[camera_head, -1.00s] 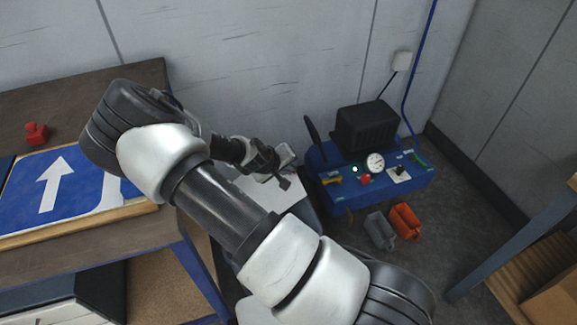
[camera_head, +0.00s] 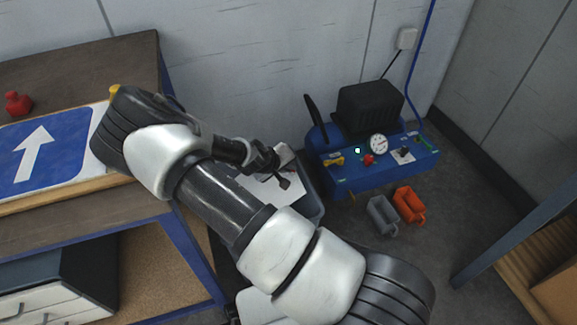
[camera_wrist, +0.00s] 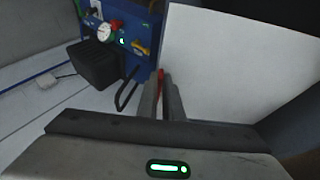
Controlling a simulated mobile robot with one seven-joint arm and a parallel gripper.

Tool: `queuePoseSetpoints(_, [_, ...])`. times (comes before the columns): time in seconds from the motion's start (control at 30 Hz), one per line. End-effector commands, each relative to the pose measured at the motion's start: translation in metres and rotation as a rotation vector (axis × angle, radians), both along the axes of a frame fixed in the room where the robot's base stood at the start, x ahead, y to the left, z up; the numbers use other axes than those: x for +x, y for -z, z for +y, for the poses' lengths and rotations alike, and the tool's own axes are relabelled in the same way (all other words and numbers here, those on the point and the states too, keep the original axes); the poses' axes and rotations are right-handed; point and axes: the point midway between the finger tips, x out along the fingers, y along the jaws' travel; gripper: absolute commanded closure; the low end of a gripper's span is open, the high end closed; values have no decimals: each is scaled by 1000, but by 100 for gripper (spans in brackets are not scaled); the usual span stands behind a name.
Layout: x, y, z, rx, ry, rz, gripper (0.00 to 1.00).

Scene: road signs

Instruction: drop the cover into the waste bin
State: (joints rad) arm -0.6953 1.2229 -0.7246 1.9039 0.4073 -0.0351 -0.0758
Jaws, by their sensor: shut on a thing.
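The cover, a flat white sheet (camera_head: 262,190), is held in my gripper (camera_head: 286,172). It fills much of the upper right of the wrist view (camera_wrist: 240,70). My gripper's fingers (camera_wrist: 162,98) are shut on its edge. A dark grey bin (camera_head: 314,201), which looks like the waste bin, stands on the floor under and beside the sheet. Only its right side and rim show. The sheet and my arm hide the rest, and I cannot tell whether the sheet touches the rim.
A workbench (camera_head: 110,237) with a blue arrow sign (camera_head: 60,150) and a red object (camera_head: 17,103) is at left. A blue compressor (camera_head: 375,175) stands by the wall, with grey (camera_head: 382,215) and orange (camera_head: 409,204) holders before it. Some floor at right is clear.

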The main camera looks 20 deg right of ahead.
Motion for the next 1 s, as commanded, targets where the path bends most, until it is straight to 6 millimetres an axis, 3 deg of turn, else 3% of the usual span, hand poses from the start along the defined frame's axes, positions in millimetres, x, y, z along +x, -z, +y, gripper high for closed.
queuePoseSetpoints(0.23, [0,0,0,0,1,-1,100])
queuePoseSetpoints(0.3, [0,0,0,0,1,-1,85])
queuePoseSetpoints(0.4, [0,0,0,0,1,-1,72])
queuePoseSetpoints(0.63, [0,0,0,0,0,0,70])
queuePoseSetpoints(0.8, [0,0,0,0,1,-1,41])
queuePoseSetpoints(1.0, [0,0,0,0,1,-1,40])
